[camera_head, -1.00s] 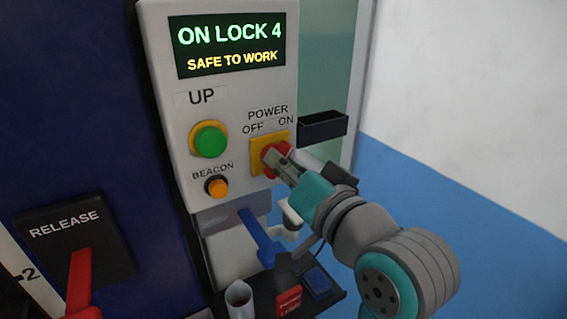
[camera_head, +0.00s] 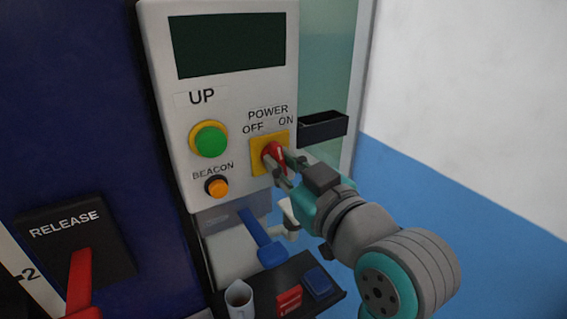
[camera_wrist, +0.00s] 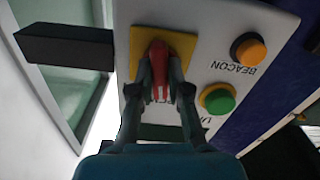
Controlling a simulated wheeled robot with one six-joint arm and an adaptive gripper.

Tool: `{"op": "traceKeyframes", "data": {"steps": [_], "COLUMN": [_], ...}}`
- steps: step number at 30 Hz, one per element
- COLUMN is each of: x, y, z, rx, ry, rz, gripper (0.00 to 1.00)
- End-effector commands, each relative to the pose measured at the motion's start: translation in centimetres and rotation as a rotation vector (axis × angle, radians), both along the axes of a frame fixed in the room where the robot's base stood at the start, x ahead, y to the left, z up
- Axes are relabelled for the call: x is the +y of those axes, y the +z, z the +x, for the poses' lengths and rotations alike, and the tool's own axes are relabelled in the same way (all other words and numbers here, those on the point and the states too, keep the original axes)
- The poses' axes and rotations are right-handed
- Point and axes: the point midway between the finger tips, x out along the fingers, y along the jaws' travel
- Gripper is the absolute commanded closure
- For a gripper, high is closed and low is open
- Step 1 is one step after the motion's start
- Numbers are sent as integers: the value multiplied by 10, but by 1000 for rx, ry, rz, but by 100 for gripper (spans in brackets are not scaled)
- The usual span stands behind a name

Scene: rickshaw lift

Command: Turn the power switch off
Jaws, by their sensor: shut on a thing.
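The red power switch knob (camera_head: 272,152) sits on a yellow plate (camera_head: 257,166) on the grey control panel (camera_head: 230,100), below the OFF and ON labels. My gripper (camera_head: 282,166) is shut on the knob, one finger on each side. The wrist view also shows the red knob (camera_wrist: 160,70) between the two fingers (camera_wrist: 160,92), with the yellow plate (camera_wrist: 146,38) behind. The panel's display (camera_head: 229,43) is dark and blank. The fingers hide part of the knob.
A green UP button (camera_head: 209,140) and an orange BEACON button (camera_head: 217,187) are left of the switch. A black holder (camera_head: 323,127) juts out at the right. Below are a blue lever (camera_head: 262,238) and a shelf with a mug (camera_head: 239,297). A red RELEASE lever (camera_head: 80,280) is lower left.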

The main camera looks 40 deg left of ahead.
Motion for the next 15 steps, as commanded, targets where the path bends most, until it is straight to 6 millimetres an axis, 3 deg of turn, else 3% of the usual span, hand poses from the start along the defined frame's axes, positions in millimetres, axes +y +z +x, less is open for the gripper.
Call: {"op": "traceKeyframes", "data": {"steps": [15], "x": [1], "y": [-1], "z": [0], "rx": [-367], "ry": [0], "rz": [-155], "gripper": [100]}}
